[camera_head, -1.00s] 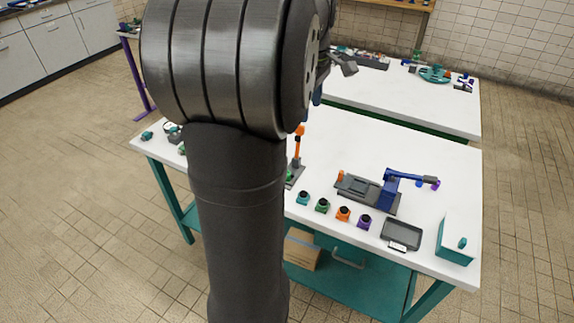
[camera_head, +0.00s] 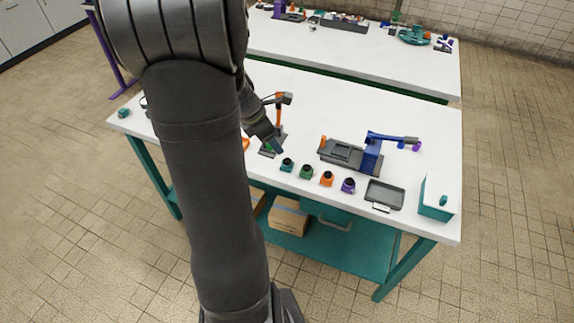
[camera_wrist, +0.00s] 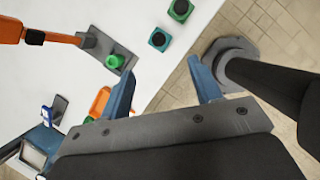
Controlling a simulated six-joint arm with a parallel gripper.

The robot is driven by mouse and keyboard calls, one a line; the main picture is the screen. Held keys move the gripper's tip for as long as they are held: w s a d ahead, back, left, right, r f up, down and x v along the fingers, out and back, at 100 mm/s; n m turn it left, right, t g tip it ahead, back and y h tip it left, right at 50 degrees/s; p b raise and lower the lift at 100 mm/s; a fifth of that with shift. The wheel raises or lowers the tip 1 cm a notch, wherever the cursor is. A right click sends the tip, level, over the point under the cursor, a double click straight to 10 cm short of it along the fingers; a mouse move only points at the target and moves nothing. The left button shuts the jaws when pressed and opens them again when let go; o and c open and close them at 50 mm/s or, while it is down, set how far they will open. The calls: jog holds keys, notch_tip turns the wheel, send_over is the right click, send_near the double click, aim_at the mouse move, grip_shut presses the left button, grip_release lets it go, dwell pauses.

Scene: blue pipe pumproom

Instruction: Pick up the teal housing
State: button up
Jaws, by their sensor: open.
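The teal housing (camera_head: 287,164) is a small block with a dark round top, the leftmost of a row of similar housings near the table's front edge. In the wrist view it (camera_wrist: 160,40) stands just beyond the gap between my fingers, apart from them. My gripper (camera_wrist: 165,75) is open and empty, its two blue fingers spread.
Green (camera_head: 306,171), orange (camera_head: 327,178) and purple (camera_head: 348,185) housings stand to its right. An orange-armed stand (camera_head: 279,118) is close by my gripper. A blue-armed fixture (camera_head: 372,155), a grey tray (camera_head: 384,194) and a teal-sided box (camera_head: 437,198) lie farther right.

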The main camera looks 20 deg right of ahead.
aim_at(286, 161)
jog(key=x, duration=1.1)
jog(key=shift+f, duration=0.4)
jog(key=c, duration=1.2)
